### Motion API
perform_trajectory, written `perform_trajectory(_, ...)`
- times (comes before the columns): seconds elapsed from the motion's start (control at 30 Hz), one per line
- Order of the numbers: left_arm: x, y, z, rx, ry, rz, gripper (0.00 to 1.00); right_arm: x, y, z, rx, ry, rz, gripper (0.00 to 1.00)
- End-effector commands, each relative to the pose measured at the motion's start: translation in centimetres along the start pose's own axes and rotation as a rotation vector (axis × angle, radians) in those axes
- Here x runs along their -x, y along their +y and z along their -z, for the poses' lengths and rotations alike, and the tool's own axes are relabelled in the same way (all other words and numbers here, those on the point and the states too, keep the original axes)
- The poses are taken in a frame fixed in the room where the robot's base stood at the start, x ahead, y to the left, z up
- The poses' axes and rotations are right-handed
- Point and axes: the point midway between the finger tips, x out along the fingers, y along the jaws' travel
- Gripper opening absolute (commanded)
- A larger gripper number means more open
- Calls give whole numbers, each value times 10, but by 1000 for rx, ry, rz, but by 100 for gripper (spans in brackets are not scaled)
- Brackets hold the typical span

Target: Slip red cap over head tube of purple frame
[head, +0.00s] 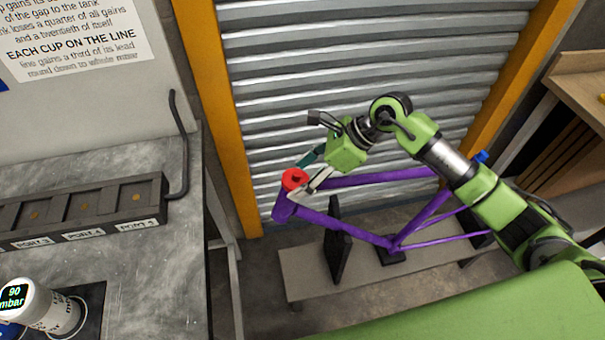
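The purple frame (345,230) stands on a low bench, with its head tube (284,207) at the left end. The red cap (294,179) is at the top end of the head tube, with a dark hole in its upper face. It lines up roughly with the tube; how far it sits over the tube I cannot tell. My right gripper (303,178) reaches in from the right, with one finger on the far side of the cap and one on the near side. Both fingertips appear to touch it. My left gripper is out of view.
Dark supports (337,245) hold the frame on the grey bench (300,267). A blue piece (481,156) shows behind my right arm. At left, a workbench (160,280) carries a labelled port rack (85,208) and a gauge cup (40,305). A metal shutter (350,50) stands behind.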

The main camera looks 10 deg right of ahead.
Motion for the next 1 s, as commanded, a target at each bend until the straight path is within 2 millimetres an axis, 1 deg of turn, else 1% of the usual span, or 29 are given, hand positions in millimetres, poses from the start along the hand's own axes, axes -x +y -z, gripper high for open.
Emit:
perform_trajectory(0.23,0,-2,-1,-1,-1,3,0,2,-1,-1,1,-2,2,64)
perform_trajectory(0.37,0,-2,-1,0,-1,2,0,14,-2,0,0,-1,5,64)
perform_trajectory(0.47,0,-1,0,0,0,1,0,31,-2,0,2,0,6,64)
perform_trajectory(0.7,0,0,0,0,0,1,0,83,-2,0,1,0,6,64)
perform_trajectory(0.8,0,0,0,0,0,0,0,100,-1,0,1,0,4,64)
perform_trajectory(0.9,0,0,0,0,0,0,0,112,-1,0,0,0,3,64)
perform_trajectory(1.0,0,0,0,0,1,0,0,118,-1,0,1,0,1,64)
